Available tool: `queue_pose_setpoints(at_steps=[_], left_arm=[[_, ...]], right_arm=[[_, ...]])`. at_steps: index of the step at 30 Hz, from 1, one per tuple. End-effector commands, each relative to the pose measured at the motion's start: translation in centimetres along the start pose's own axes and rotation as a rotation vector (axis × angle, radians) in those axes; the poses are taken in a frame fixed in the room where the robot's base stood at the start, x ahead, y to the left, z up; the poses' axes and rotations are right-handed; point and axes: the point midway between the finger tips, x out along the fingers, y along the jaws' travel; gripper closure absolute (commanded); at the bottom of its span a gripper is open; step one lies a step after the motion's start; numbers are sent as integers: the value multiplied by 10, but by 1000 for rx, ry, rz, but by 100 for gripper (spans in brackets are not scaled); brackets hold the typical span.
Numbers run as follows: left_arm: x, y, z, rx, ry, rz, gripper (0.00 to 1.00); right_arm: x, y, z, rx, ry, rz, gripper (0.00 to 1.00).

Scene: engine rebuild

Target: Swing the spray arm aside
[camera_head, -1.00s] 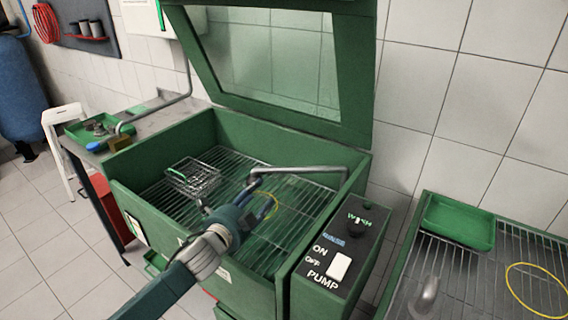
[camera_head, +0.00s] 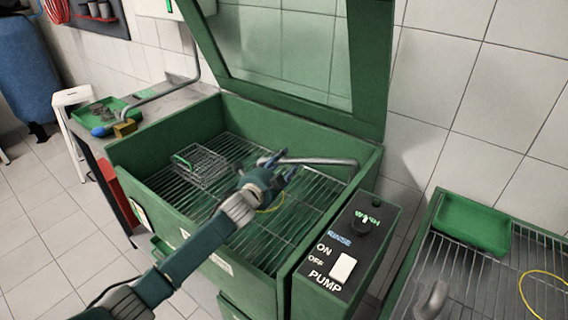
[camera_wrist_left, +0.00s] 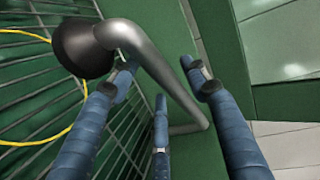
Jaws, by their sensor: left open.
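The spray arm (camera_head: 325,161) is a bent grey pipe inside the green wash tub (camera_head: 165,143), reaching left from the tub's right side over the grate. In the left wrist view the spray arm (camera_wrist_left: 160,70) runs across the picture, with a dark round nozzle end (camera_wrist_left: 82,50) at upper left. My left gripper (camera_head: 280,168) is at the free end of the spray arm, with its blue fingers apart. In the wrist view the open fingers (camera_wrist_left: 165,95) lie on both sides of the pipe; I cannot tell whether they touch it. My right gripper is not in view.
A wire basket (camera_head: 200,166) and a yellow loop (camera_head: 272,204) lie in the tub. The raised lid (camera_head: 368,70) stands behind. The pump control box (camera_head: 342,255) is on the tub's right front. A second basin with a green tray (camera_head: 472,222) is at right.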

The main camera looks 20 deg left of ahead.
Motion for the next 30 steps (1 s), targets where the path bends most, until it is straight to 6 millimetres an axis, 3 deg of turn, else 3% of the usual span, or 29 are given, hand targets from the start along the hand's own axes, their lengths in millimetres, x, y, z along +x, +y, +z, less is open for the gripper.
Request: queue_pose_setpoints(at_steps=[4, 13, 14, 21, 30], left_arm=[[9, 0, 0, -1, 0, 0, 53], [11, 0, 0, -1, 0, 0, 53], [11, 0, 0, -1, 0, 0, 55], [11, 0, 0, -1, 0, 0, 100], [8, 2, -3, -6, -11, 0, 100]], right_arm=[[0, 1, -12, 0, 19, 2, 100], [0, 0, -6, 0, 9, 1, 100], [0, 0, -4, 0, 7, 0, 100], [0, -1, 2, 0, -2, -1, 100], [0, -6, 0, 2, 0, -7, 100]])
